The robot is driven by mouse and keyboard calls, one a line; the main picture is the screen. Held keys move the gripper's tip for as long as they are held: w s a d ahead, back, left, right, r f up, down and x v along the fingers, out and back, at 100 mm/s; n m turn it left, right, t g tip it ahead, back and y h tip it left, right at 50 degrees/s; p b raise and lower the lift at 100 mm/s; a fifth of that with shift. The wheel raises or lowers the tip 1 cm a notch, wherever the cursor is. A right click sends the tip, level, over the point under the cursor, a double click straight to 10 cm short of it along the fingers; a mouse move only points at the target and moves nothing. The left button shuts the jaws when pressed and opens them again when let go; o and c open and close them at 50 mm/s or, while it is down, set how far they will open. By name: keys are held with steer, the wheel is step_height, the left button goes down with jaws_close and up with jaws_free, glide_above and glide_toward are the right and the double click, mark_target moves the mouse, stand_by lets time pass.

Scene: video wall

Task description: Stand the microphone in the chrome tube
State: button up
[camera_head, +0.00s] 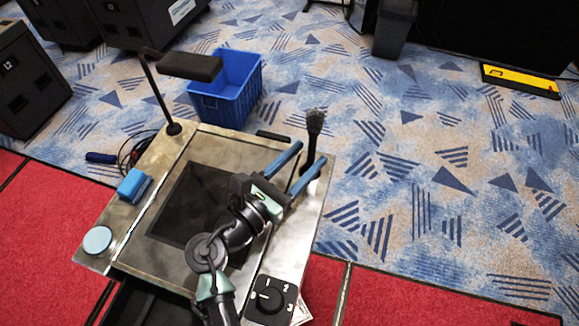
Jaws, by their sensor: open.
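The microphone (315,121) has a grey rounded head and a dark handle. It stands roughly upright, leaning slightly, at the right side of the metal-topped unit. My gripper (310,152) has two long blue fingers spread apart, one on each side of the microphone's handle. I cannot tell whether either finger touches it. The handle's lower end is partly hidden by the gripper. I cannot make out the chrome tube, so I cannot tell whether the microphone's foot is in it.
The metal worktop (150,215) has a dark square recess (190,205), a blue block (133,185), a light-blue disc (97,240), and a black knob panel (271,299). A dark post with a padded arm (190,67) rises at the back left. A blue crate (226,92) stands behind. Open carpet lies right.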

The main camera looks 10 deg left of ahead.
steer(key=b+v, duration=0.2)
steer(key=v, duration=1)
steer(key=shift+s+a+b, duration=0.25)
steer(key=shift+s+b, duration=0.05)
steer(key=shift+s, duration=0.05)
